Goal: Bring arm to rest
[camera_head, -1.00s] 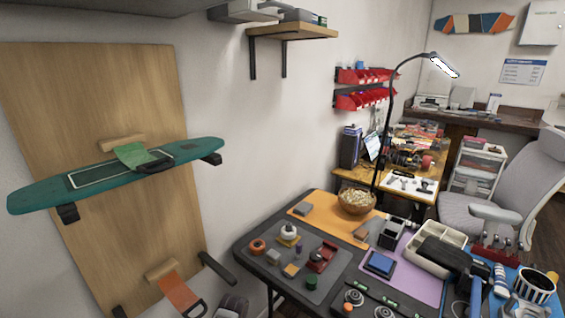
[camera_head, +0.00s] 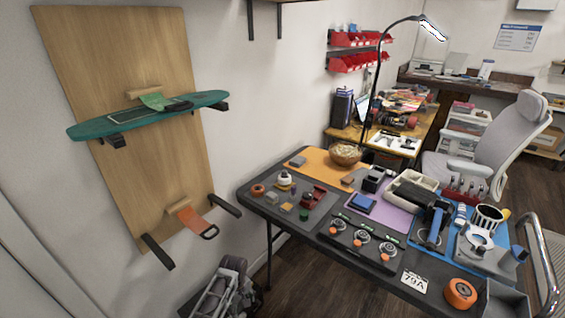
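Neither of my grippers shows in the head view, and no part of my arms can be made out with certainty. Whether they are open, shut or holding anything is out of sight.
A teal skateboard deck (camera_head: 185,117) rests on a wooden wall panel (camera_head: 75,60), above an orange piece (camera_head: 192,222). The dark worktable (camera_head: 322,262) is crowded with parts and tools. A grey object (camera_head: 228,292) stands on the floor, a grey chair (camera_head: 508,138) at right.

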